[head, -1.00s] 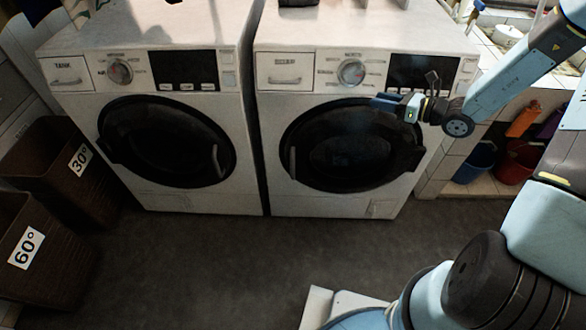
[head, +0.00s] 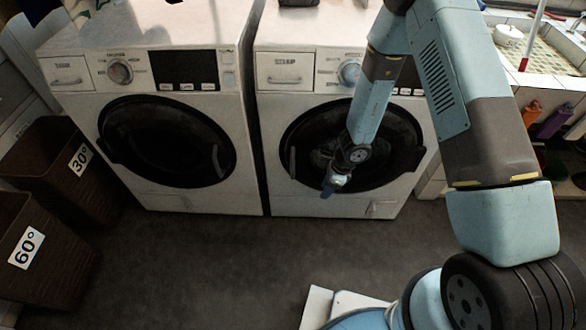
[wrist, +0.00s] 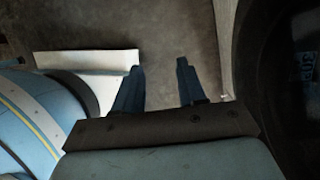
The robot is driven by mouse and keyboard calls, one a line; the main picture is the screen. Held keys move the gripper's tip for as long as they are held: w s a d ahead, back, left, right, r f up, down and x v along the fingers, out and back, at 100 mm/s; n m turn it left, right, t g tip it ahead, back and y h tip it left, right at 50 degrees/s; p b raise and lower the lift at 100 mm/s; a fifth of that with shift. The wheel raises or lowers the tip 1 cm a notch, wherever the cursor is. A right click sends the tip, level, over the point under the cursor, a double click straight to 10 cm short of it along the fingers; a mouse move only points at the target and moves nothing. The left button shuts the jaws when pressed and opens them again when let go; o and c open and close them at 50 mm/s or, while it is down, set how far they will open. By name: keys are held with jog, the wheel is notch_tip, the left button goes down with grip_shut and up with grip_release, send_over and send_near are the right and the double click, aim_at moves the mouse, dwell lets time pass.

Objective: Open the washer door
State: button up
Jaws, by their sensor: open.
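Two white washers stand side by side, the left washer (head: 195,202) and the right washer (head: 275,120). The left washer's round black door (head: 165,140) looks closed. A dark curved part of the door (wrist: 275,90) fills the right side there.
Two brown baskets, labelled 30° (head: 60,170) and 60° (head: 55,265), stand at the left. The dark floor (head: 200,270) before the washers is clear. A tiled sink (head: 545,55) is at the right, with an orange bottle (head: 531,113) below it.

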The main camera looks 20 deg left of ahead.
jog(key=s+d+f+n+t+h, duration=0.2)
jog(key=s+f+n+t+h, duration=0.15)
jog(key=f+h, duration=0.4)
jog(key=w+a+f+n+t, duration=0.1)
jog(key=w+f+n+t, duration=0.1)
jog(key=n+t, duration=0.2)
jog(key=n+t+y, duration=0.6)
jog(key=n+t, duration=0.3)
jog(key=t, duration=0.4)
send_near(292, 170)
jog(key=shift+n+g+h, duration=0.25)
jog(key=w, duration=0.7)
jog(key=w+a, duration=0.1)
jog(key=w, duration=0.2)
jog(key=shift+w+r, duration=0.3)
jog(key=shift+w, duration=0.1)
